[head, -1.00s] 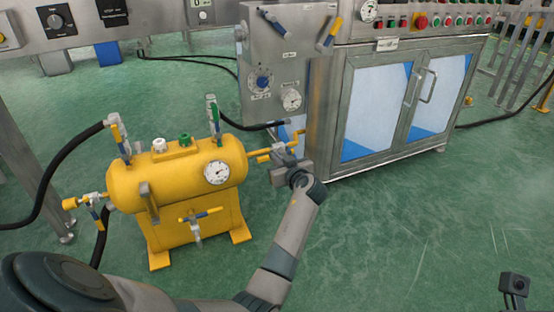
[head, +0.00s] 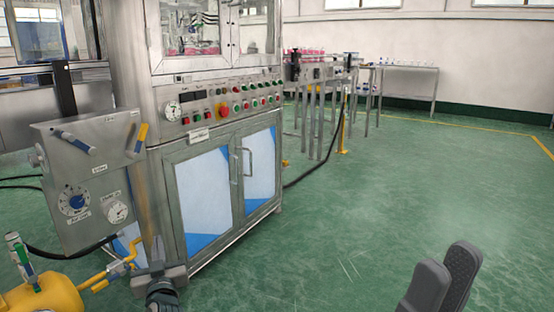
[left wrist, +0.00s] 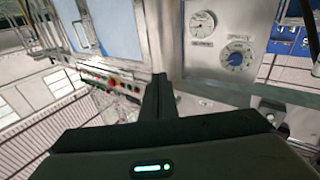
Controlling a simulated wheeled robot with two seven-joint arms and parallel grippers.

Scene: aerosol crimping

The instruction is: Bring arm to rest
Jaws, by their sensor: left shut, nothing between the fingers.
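My left gripper (head: 157,250) is at the lower left of the head view, in front of the steel cabinet's lower left corner. Its fingers are together and empty. In the left wrist view the closed dark fingers (left wrist: 157,95) point at the machine front, with nothing between them. My right gripper (head: 440,280) shows at the bottom right of the head view as two dark grey fingers, one partly overlapping the other. Its gap is unclear, and the rest of it is out of frame.
The steel crimping machine (head: 205,152) stands close to my left gripper, with a gauge panel (head: 85,185) on its left. The yellow tank (head: 45,295) with its pipe (head: 118,268) is at the lower left. Green floor (head: 370,210) is open to the right.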

